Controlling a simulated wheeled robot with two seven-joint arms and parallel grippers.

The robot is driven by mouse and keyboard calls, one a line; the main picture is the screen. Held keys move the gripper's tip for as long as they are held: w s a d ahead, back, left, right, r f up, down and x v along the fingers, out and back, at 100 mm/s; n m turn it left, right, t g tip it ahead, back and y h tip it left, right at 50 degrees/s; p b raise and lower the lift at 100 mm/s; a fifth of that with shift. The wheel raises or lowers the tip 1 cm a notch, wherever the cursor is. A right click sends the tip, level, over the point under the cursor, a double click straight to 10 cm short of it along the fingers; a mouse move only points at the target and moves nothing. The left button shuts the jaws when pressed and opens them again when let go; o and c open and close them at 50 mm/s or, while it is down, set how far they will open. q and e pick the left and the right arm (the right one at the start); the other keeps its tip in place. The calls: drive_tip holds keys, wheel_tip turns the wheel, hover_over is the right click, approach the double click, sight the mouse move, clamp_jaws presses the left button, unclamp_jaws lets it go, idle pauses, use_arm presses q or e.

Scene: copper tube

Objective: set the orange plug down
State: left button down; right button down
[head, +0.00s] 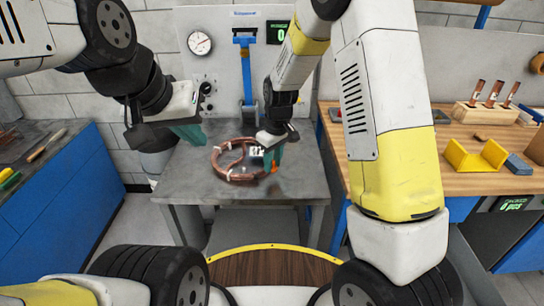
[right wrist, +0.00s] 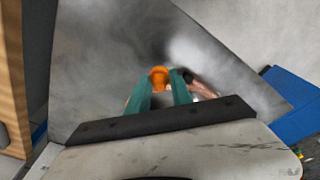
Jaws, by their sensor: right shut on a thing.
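The orange plug (right wrist: 158,77) is held between the teal fingertips of my right gripper (right wrist: 159,88) in the right wrist view. In the head view my right gripper (head: 272,157) points down over the grey table, and a bit of orange shows at its tips. I cannot tell whether the plug touches the table. A coiled copper tube (head: 216,165) lies on the table just left of that gripper. My left gripper (head: 190,133) hangs at the table's left side, apart from the coil; its finger gap is not clear.
The grey table (head: 185,190) has bare room left of and in front of the coil. A panel with a gauge (head: 200,43) and a blue clamp stands behind. A wooden bench (head: 470,180) at right carries a yellow V-block (head: 475,157) and a rack of copper pieces (head: 485,115).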

sight(273, 166)
drive_tip(key=shift+w+a+f, duration=0.1)
drive_tip(key=shift+w, duration=0.1)
drive_tip(key=shift+f, duration=1.65)
drive_tip(key=shift+f, duration=0.2)
drive_tip(key=c, duration=1.1)
unclamp_jaws()
drive_tip(key=shift+c, duration=0.2)
